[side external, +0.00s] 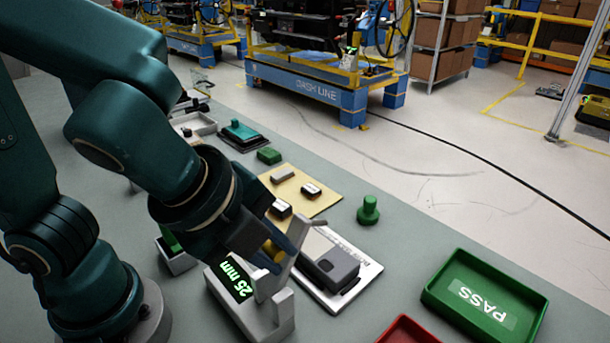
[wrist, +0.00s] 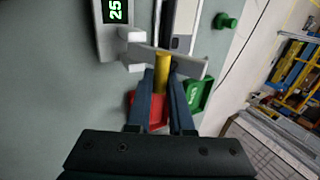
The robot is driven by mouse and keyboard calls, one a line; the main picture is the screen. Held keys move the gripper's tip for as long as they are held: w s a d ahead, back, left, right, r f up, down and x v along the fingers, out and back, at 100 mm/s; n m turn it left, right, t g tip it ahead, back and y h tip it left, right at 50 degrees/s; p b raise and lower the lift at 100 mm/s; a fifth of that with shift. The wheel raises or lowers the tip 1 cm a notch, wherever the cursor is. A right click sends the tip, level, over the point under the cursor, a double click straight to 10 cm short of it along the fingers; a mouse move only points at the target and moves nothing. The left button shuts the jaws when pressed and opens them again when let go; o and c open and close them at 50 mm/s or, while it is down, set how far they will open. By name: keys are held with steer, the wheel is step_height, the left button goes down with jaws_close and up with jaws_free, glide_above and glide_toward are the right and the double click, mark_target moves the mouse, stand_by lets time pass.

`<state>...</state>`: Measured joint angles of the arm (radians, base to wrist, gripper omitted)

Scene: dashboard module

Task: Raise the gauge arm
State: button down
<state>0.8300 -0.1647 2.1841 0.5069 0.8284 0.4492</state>
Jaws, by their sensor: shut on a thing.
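The gauge (side external: 285,312) is a light grey block on the bench with a dark display reading 25 mm in green; it also shows at the top left of the wrist view (wrist: 107,48). Its pale gauge arm (side external: 294,250) slants steeply upward from the gauge in the side view. In the wrist view the gauge arm (wrist: 192,68) crosses in front of my fingertips. A yellow knob (wrist: 161,66) sticks out from the arm. My gripper (wrist: 162,82) is shut on this knob, one blue-grey finger on each side. In the side view my gripper (side external: 274,253) partly hides the knob.
A dark grey module (side external: 332,268) sits on a white plate right behind the gauge. A green PASS tray (side external: 440,300) and red tray (side external: 408,330) lie to the right. A tan board (side external: 325,200) with small blocks and a green knobbed part (side external: 368,211) stand farther back.

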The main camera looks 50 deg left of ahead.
steer(key=shift+s+a+f, duration=0.1)
steer(key=shift+s+f, duration=0.05)
steer(key=shift+s, duration=0.25)
steer(key=c, duration=1.1)
jaws_free()
steer(key=shift+w, duration=0.1)
steer(key=shift+r, duration=0.35)
steer(key=shift+v, duration=2.35)
